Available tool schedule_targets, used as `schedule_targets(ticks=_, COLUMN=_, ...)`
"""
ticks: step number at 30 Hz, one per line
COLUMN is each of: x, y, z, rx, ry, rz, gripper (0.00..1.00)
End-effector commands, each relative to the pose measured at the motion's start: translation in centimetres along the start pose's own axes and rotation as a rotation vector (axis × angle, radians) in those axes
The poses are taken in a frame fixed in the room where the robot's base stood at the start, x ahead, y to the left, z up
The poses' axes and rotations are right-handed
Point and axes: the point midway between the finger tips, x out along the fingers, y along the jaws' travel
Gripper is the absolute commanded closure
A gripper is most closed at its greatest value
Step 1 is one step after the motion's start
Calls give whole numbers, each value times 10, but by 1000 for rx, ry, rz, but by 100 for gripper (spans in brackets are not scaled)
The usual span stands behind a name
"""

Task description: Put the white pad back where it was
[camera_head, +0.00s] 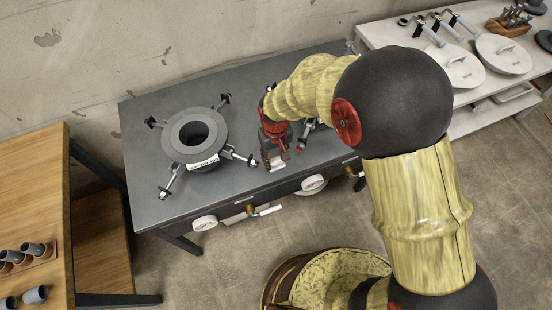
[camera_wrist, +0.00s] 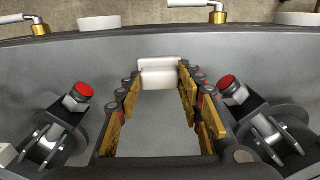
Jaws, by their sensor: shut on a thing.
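The white pad (camera_wrist: 160,73) is a small pale block between the fingertips of my gripper (camera_wrist: 159,80) in the wrist view. The fingers touch it at its two sides, and the space behind it between the fingers is empty. In the head view my gripper (camera_head: 275,158) is low over the right half of the grey bench (camera_head: 240,88), near its front edge. The pad cannot be made out clearly there. Whether the pad touches the bench top is not clear.
Red-tipped clamps stand left (camera_wrist: 72,105) and right (camera_wrist: 240,95) of my fingers. A grey flange (camera_head: 194,137) with several clamps sits on the bench's left half. Valves and gauges (camera_head: 205,223) line the bench front. A wooden table (camera_head: 40,200) stands left, a white shelf (camera_head: 385,35) right.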

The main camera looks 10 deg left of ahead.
Motion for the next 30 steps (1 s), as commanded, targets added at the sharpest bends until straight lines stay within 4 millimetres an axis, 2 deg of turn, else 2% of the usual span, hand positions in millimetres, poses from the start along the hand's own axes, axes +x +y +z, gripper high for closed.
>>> schedule_targets(ticks=2, x=2, y=0, z=2, rx=0, ry=-4, rz=0, gripper=90)
schedule_targets(ticks=3, x=2, y=0, z=2, rx=0, ry=-4, rz=0, gripper=61)
schedule_targets(ticks=11, x=1, y=0, z=2, rx=0, ry=-3, rz=0, gripper=46)
schedule_targets(ticks=23, x=-5, y=0, z=1, rx=0, ry=-1, rz=0, gripper=45)
schedule_targets(ticks=26, x=-18, y=0, z=1, rx=0, ry=-1, rz=0, gripper=45)
schedule_targets(ticks=30, x=-47, y=0, z=0, rx=0, ry=0, rz=0, gripper=45)
